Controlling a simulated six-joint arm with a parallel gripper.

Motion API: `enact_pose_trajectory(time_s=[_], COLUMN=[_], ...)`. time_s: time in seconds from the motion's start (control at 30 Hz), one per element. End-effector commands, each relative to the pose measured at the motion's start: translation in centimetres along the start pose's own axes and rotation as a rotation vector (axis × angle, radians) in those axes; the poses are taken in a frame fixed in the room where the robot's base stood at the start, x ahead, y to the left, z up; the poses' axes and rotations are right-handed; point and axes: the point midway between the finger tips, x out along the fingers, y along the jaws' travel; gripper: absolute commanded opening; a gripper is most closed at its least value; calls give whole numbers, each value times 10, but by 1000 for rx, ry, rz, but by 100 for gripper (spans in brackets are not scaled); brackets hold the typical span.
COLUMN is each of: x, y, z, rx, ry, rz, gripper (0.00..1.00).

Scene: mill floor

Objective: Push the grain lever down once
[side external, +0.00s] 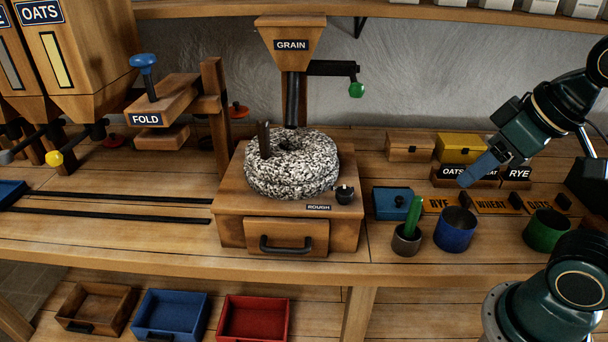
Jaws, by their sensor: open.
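The grain hopper (290,32) is a wooden funnel labelled GRAIN, above the round speckled millstone (290,165). The grain lever (332,69) is a black bar sticking out to the right from under the hopper. A green knob (356,89) hangs at its outer end. The bar looks about level. My gripper (466,182) has blue fingers and is open, pointing down to the left. It is well to the right of the lever and lower in the picture, apart from it. It appears above or behind the blue cup; the exact gap is unclear.
A blue cup (455,230), a green cup (545,231) and a small pot with a green plant (407,236) stand at the front right. A blue box (393,203) and yellow box (461,148) are near. A shelf (430,10) runs above the bench.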

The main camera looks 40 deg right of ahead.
Motion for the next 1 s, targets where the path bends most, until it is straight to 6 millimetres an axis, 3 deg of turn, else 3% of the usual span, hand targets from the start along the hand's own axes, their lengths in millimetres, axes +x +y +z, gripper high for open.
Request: enact_pose_trajectory(time_s=[0.13,0.17,0.4,0.43,1.0], x=[0,0,0,0,0], y=[0,0,0,0,0], z=[0,0,0,0,0], rx=[0,0,0,0,0], ry=[0,0,0,0,0], rz=[0,0,0,0,0], gripper=[54,50,3,0,0])
